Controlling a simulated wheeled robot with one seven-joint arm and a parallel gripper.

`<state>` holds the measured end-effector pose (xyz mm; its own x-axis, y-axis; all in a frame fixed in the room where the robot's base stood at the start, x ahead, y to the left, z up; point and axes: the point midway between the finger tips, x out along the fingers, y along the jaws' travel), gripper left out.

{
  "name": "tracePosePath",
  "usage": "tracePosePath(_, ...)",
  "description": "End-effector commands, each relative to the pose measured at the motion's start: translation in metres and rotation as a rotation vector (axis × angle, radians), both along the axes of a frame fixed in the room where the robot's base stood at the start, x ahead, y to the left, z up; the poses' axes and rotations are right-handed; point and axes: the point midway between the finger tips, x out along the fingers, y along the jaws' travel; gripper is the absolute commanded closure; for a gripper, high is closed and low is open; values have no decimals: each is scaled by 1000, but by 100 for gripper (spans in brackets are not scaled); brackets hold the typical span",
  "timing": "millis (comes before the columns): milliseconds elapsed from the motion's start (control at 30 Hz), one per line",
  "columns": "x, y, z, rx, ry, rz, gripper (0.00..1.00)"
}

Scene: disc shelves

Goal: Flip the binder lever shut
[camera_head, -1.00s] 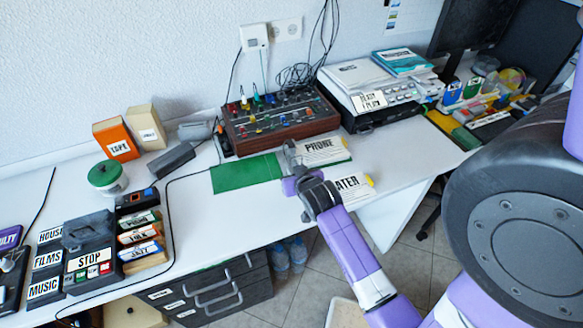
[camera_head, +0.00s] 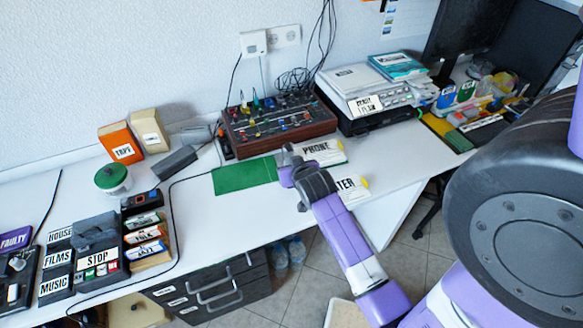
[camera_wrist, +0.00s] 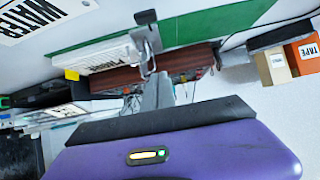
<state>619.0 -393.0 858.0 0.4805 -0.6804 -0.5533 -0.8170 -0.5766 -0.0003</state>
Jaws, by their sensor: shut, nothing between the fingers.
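A flat green binder (camera_head: 240,176) lies open on the white desk, with white sheets marked PHONE (camera_head: 318,149) and WATER (camera_head: 352,186) to its right. The green cover (camera_wrist: 200,32) crosses the top of the wrist view. My gripper (camera_head: 290,155) is shut and empty, over the binder's middle between the green side and the sheets. In the wrist view my gripper (camera_wrist: 157,92) points at a slim grey metal piece (camera_wrist: 146,38), which looks like the binder lever. I cannot tell whether they touch. My wrist hides part of the binder.
A brown mixer (camera_head: 275,140) with knobs stands behind the binder, and a printer (camera_head: 370,95) stands behind right. Orange and cream boxes (camera_head: 121,142) and a green-lidded jar (camera_head: 112,180) are at left. The desk left of the binder (camera_head: 200,220) is clear except for a cable.

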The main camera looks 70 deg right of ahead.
Motion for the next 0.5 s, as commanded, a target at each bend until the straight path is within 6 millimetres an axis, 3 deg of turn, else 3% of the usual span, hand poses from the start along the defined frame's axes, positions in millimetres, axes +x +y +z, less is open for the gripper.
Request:
tracePosePath(200,-30,41,7,1,3,2,100)
tracePosePath(500,-53,74,18,0,1,1,100)
